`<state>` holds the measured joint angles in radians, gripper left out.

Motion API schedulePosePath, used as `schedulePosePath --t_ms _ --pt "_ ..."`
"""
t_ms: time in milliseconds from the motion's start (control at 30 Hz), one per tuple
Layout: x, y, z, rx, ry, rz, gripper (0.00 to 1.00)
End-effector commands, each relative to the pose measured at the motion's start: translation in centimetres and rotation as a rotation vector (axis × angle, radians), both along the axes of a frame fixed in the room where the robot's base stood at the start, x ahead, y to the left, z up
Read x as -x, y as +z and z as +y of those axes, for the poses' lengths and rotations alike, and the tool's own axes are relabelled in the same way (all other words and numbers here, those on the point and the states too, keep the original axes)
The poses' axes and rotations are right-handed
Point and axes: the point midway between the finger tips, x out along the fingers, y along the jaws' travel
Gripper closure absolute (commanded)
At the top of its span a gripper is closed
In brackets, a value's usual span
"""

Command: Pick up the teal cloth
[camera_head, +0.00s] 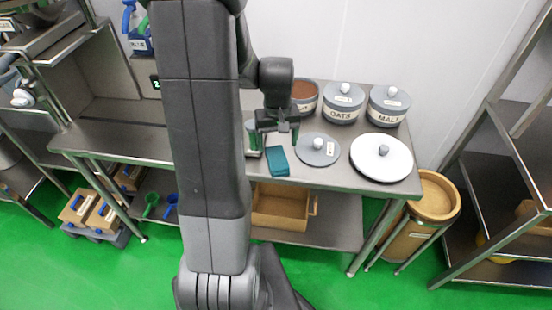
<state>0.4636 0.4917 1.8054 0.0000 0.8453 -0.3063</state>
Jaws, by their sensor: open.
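The teal cloth (278,160) lies folded on the steel table (333,179), near its front edge. My gripper (279,137) is open and points down over the table, just above and behind the cloth in this view. Its jaws look empty. I cannot tell the exact height gap between the fingertips and the cloth. My own arm covers the part of the table to the left of the cloth.
Behind stand an open brown-filled pot (304,106), the OATS pot (341,117) and the MALT pot (386,118). A wooden box (270,216) sits on the lower shelf.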

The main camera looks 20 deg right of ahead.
Motion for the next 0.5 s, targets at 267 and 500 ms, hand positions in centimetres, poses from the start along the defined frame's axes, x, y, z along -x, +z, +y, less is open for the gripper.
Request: schedulePosePath --t_ms 267,500 --pt "0.0 -2.0 0.0 0.0 0.0 0.001 0.24" --pt "0.0 -4.6 0.1 -0.002 0.0 0.005 0.24"
